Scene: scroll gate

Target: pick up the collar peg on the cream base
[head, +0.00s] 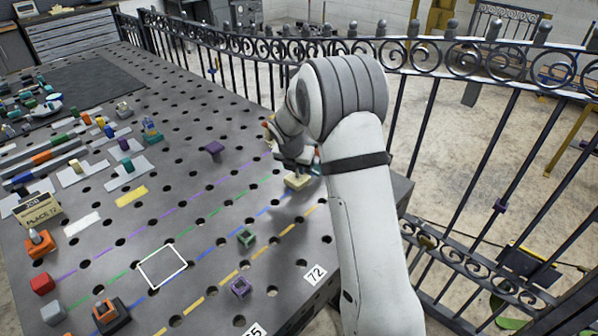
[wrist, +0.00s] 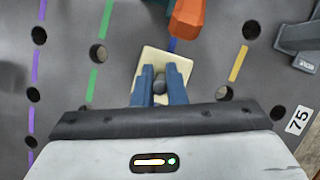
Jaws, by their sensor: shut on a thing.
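The cream base (wrist: 151,62) is a flat block near the middle of the wrist view, with the dark round knob of the collar peg (wrist: 159,87) above it. My gripper (wrist: 160,78) has its two blue fingers closed on either side of this knob and is shut on the peg. In the head view the cream base (head: 297,182) shows just below my gripper (head: 292,165), near the fence side of the table. My arm and fingers hide most of the peg there. I cannot tell whether the base touches the table.
An orange part (wrist: 187,20) is close beyond the cream base. A grey bracket (wrist: 300,38) stands to the right. An iron fence (head: 440,62) runs behind.

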